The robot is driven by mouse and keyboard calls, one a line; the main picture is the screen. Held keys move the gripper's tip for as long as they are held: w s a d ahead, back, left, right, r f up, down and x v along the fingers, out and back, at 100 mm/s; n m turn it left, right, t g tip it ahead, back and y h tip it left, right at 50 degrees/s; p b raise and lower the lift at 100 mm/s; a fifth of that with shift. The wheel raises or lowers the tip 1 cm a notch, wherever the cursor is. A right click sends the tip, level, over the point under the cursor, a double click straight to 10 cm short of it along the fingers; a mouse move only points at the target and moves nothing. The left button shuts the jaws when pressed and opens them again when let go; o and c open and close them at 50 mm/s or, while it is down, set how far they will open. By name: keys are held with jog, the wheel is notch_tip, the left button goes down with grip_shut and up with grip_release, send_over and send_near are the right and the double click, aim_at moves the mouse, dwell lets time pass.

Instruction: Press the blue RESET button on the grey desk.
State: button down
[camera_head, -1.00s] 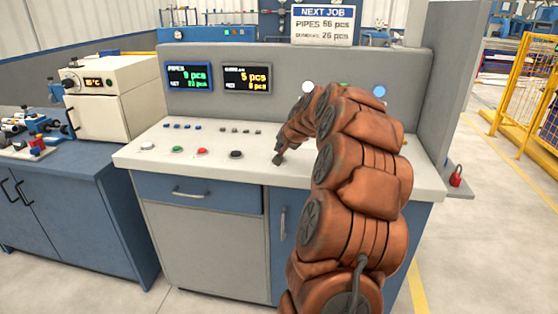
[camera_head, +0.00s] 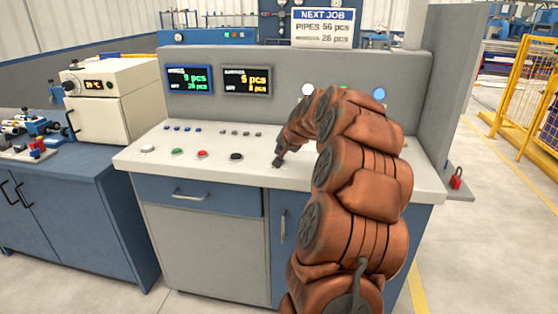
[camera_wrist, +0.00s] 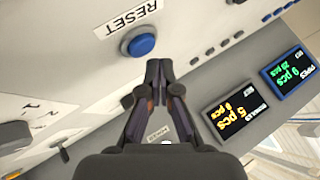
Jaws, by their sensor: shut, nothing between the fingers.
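The blue RESET button (camera_wrist: 141,45) shows in the wrist view, with its RESET label (camera_wrist: 127,18) beside it. It sits on the light top of the grey desk (camera_head: 330,180). My gripper (camera_wrist: 158,66) is shut and empty, and its fingertips appear just beside the button, to its right in the wrist view. Whether the tips touch the desk top I cannot tell. In the head view my gripper (camera_head: 278,163) points down at the desk top, right of the black button, and the blue button is hidden there by my gripper or arm.
White (camera_head: 148,148), green (camera_head: 177,152), red (camera_head: 202,154) and black (camera_head: 236,156) buttons line the desk front. Small buttons sit behind them. Two display screens (camera_head: 190,80) are on the upright panel behind. A cream oven (camera_head: 108,98) stands on the left bench.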

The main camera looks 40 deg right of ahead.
jog(key=shift+f, duration=0.1)
dwell(0.3)
jog(key=shift+f, duration=0.35)
jog(key=shift+f+b, duration=0.4)
dwell(0.9)
jog(key=shift+r, duration=0.1)
jog(key=shift+r+p, duration=0.3)
jog(key=shift+r, duration=0.45)
jog(key=shift+r, duration=0.1)
jog(key=shift+r+p, duration=0.9)
jog(key=shift+r, duration=1.5)
